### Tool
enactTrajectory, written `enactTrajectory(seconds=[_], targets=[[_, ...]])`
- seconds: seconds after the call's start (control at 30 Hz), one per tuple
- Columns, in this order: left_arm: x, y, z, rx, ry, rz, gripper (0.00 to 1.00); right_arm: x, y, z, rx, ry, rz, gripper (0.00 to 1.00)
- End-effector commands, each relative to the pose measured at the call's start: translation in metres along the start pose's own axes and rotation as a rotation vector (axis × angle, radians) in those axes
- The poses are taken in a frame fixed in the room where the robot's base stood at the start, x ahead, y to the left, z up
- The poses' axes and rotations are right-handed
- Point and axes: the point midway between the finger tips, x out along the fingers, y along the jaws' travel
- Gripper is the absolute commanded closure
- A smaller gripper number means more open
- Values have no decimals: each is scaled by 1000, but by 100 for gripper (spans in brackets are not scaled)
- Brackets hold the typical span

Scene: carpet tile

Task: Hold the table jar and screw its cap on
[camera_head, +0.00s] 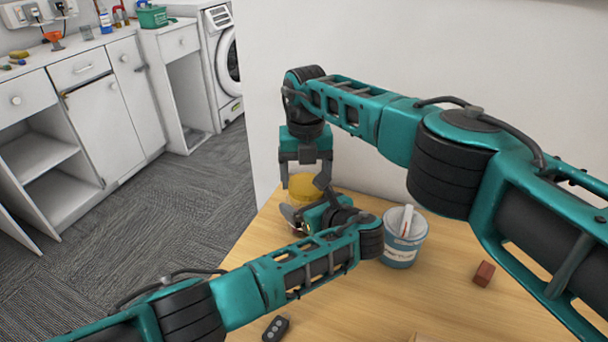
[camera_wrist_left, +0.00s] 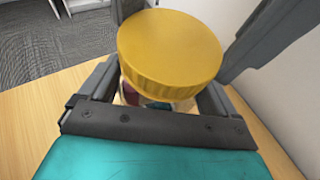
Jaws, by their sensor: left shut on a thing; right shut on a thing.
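The yellow cap (camera_head: 303,188) is at the table's far left edge area, and it shows large in the left wrist view (camera_wrist_left: 168,50). My right gripper (camera_head: 304,181) reaches down from above and is shut on the cap, one finger on each side. My left gripper (camera_head: 298,214) is lower, beside the table jar and shut on it. The jar (camera_wrist_left: 134,96) shows only as a small dark red and glassy patch under the cap, between the left fingers. The cap is above the jar; whether its thread is engaged is hidden.
A blue and white bucket (camera_head: 402,252) with a pale item in it stands right of my left wrist. A reddish block (camera_head: 484,273) lies farther right, and a dark remote (camera_head: 275,328) lies near the front. The wall is close behind the table.

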Motion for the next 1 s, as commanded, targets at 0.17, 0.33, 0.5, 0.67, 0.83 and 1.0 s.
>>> enactTrajectory(seconds=[0.17, 0.33, 0.5, 0.67, 0.83, 1.0], targets=[[1, 1, 0, 1, 1, 2, 94, 0, -2, -1, 312, 1, 0, 51], [1, 1, 0, 1, 1, 2, 94, 0, -3, -1, 519, 2, 1, 51], [1, 1, 0, 1, 1, 2, 94, 0, -3, -1, 587, 2, 1, 51], [1, 1, 0, 1, 1, 2, 94, 0, -3, -2, 588, 2, 1, 51], [1, 1, 0, 1, 1, 2, 94, 0, -3, -1, 587, 2, 1, 16], [1, 1, 0, 1, 1, 3, 94, 0, -3, -1, 586, 2, 0, 0]])
